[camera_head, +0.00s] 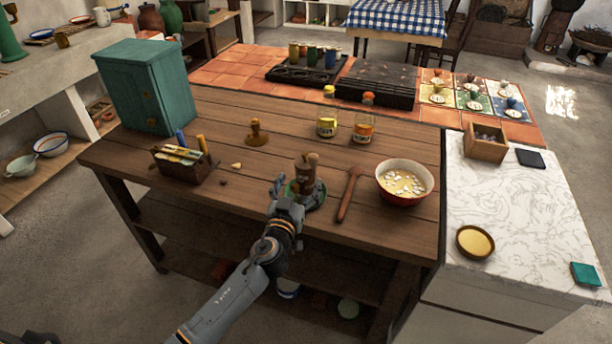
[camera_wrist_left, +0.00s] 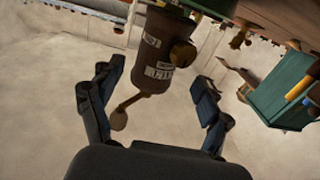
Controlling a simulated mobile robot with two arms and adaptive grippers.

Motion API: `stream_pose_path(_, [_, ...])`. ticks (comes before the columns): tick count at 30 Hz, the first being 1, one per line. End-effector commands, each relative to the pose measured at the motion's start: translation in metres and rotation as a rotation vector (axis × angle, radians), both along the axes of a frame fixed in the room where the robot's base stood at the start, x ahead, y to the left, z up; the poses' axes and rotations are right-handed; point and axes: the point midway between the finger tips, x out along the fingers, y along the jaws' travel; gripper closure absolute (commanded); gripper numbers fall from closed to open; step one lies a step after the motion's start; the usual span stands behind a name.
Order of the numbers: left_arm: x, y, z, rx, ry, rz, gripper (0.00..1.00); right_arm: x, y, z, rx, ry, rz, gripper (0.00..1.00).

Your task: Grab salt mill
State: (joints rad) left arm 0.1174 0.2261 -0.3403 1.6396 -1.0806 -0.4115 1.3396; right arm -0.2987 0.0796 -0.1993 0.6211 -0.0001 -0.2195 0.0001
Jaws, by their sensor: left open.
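My right gripper is not in view.
A small wooden box (camera_head: 187,172) and a teal cabinet (camera_head: 140,85) are left. A wooden knobbed piece (camera_head: 257,139) and two jars (camera_head: 327,124) (camera_head: 363,132) stand behind.

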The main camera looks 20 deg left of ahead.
Motion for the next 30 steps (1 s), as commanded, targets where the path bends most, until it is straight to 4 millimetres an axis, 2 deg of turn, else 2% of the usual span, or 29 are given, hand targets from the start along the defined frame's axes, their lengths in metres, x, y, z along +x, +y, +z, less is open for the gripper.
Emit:
stream_pose_path(12, [0.046,-0.003,0.0,0.002,-0.001,-0.001,0.22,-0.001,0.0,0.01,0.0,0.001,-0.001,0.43])
stream_pose_path(22, [0.053,-0.003,-0.001,0.0,0.0,-0.001,0.22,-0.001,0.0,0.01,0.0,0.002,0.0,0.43])
stream_pose_path(23, [0.053,-0.003,-0.002,0.0,0.0,-0.001,0.24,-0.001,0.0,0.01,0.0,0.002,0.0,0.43])
stream_pose_path(30, [0.053,-0.003,-0.002,0.0,0.001,-0.001,0.73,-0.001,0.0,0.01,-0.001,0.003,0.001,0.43])
